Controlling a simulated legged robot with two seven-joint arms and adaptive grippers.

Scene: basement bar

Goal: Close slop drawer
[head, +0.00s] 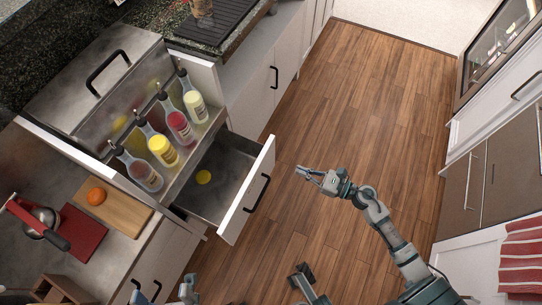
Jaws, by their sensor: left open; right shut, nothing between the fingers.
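The slop drawer (228,163) is pulled out from the counter below a row of sauce bottles.
Several bottles (179,125) stand in a rack above the drawer. A cutting board (115,202) with an orange (96,196) and a red board (77,233) lie on the left counter. Cabinets (490,185) with a red striped towel (521,255) line the right. The wooden floor (350,110) between is clear.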

